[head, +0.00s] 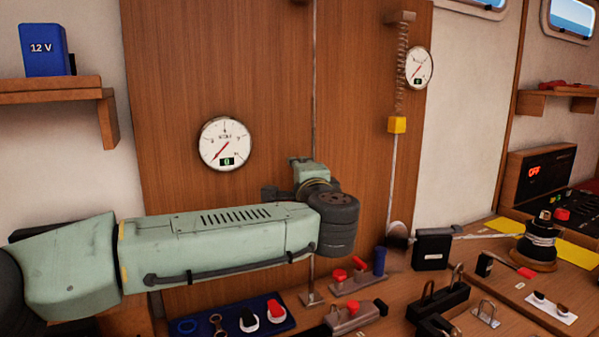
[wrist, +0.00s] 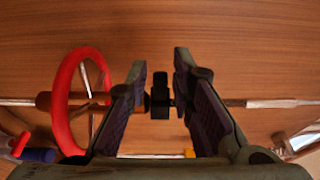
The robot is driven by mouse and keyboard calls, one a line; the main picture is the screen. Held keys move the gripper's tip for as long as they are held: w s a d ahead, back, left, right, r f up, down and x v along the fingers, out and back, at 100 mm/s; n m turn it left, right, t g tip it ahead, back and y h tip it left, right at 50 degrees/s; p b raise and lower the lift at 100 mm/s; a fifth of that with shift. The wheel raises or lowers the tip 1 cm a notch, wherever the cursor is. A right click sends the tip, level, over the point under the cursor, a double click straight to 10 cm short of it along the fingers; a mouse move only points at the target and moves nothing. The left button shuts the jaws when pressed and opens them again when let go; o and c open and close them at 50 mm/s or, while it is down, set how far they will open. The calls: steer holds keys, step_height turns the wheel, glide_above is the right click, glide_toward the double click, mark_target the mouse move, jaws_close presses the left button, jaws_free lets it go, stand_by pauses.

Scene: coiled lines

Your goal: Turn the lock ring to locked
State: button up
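In the wrist view a small black fitting (wrist: 160,98) sits on a thin line (wrist: 250,103) that runs across the wooden panel. I cannot tell which part of it is the lock ring, and no locked mark is readable. My gripper (wrist: 160,62) is open, with one finger on each side of the fitting. A gap shows between the fitting and each finger; I see no contact. In the head view the line (head: 314,60) hangs down the panel. There my wrist and arm hide the fitting and most of my gripper.
A red wheel-like ring (wrist: 62,100) stands close left of my fingers in the wrist view. In the head view a round gauge (head: 225,144) hangs on the panel, and a yellow block (head: 397,125) hangs below a spring. The bench below holds a blue mat (head: 215,325) and several fittings.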

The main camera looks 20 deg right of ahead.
jaws_close()
steer(key=shift+f+m+h, duration=0.2)
steer(key=shift+m+h, duration=0.1)
steer(key=shift+h, duration=0.2)
steer(key=shift+w+a+h, duration=0.1)
steer(key=shift+w+h, duration=0.05)
steer(key=shift+h, duration=0.15)
steer(key=m+h, duration=0.1)
steer(key=h, duration=0.1)
steer(key=w+m+g+h, duration=0.1)
steer(key=m+h, duration=0.1)
steer(key=shift+g+h, duration=0.3)
steer(key=shift+h, duration=0.1)
steer(key=shift+w+m+g+h, duration=0.25)
steer(key=shift+m+g+h, duration=0.55)
steer(key=shift+m+h, duration=0.3)
steer(key=shift+w+m+g+h, duration=0.2)
steer(key=shift+m+g+h, duration=0.6)
steer(key=shift+m+h, duration=0.3)
steer(key=shift+w+d+m+g+h, duration=0.1)
steer(key=shift+d+m+g+h, duration=0.15)
steer(key=shift+m+g+h, duration=0.5)
